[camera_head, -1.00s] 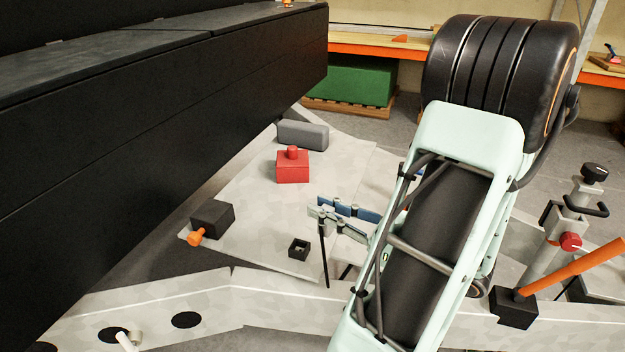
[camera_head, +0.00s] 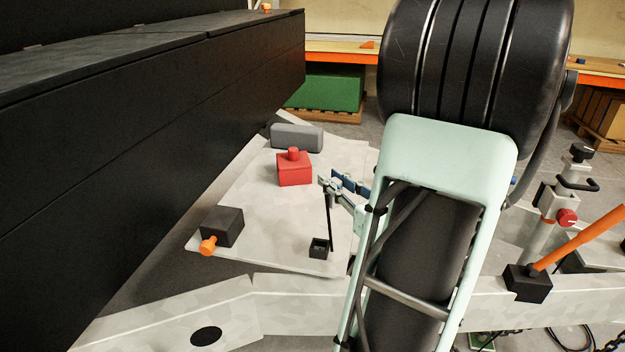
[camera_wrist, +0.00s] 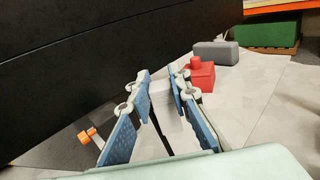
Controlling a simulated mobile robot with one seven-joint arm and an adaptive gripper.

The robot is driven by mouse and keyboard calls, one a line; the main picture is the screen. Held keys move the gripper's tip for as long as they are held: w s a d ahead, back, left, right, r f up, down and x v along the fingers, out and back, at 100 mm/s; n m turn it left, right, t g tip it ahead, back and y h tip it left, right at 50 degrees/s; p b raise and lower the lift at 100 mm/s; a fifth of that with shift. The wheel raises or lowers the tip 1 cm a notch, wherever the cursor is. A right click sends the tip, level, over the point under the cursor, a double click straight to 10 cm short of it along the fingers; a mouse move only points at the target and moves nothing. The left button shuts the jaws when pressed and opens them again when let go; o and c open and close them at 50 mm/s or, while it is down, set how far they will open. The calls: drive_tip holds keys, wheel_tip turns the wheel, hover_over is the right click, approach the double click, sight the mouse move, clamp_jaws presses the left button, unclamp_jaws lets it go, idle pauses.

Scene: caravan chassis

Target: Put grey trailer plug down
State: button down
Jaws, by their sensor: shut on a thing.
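My gripper (camera_head: 328,186), with blue finger pads, is shut above the light grey plate, left of the wheel. It also shows in the wrist view (camera_wrist: 160,82). It holds the grey trailer plug, whose body is mostly hidden between the fingers. A thin black cable-like stalk (camera_head: 329,222) hangs from it, and shows between the fingers in the wrist view (camera_wrist: 159,132). In the head view the stalk's lower end is beside a small black open square holder (camera_head: 319,249) on the plate. I cannot tell whether they touch.
A red block with a knob (camera_head: 294,170) and a grey block (camera_head: 297,138) are behind on the plate (camera_head: 268,225). A dark box with an orange knob (camera_head: 222,225) is at the front left. The black caravan wall (camera_head: 150,150) is left. Bare plate lies between these.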

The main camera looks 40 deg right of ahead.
drive_tip(key=shift+w+h, duration=0.15)
drive_tip(key=shift+h, duration=0.15)
drive_tip(key=w+d+f+b, duration=0.1)
drive_tip(key=w+f, duration=0.2)
drive_tip(key=w, duration=0.1)
drive_tip(key=w+d+f+b, duration=0.1)
drive_tip(key=w+d+f, duration=0.1)
drive_tip(key=w+f, duration=0.1)
drive_tip(key=w+d+f+b, duration=0.1)
drive_tip(key=w+f+b, duration=0.1)
drive_tip(key=w, duration=0.3)
drive_tip(key=shift+w+d+f, duration=0.2)
drive_tip(key=shift+w+f, duration=0.15)
drive_tip(key=shift+f, duration=0.35)
drive_tip(key=f, duration=0.1)
drive_tip(key=f+b, duration=0.1)
drive_tip(key=f, duration=0.1)
drive_tip(key=shift+w+f, duration=0.25)
drive_tip(key=shift+f, duration=0.1)
drive_tip(key=shift+r, duration=0.1)
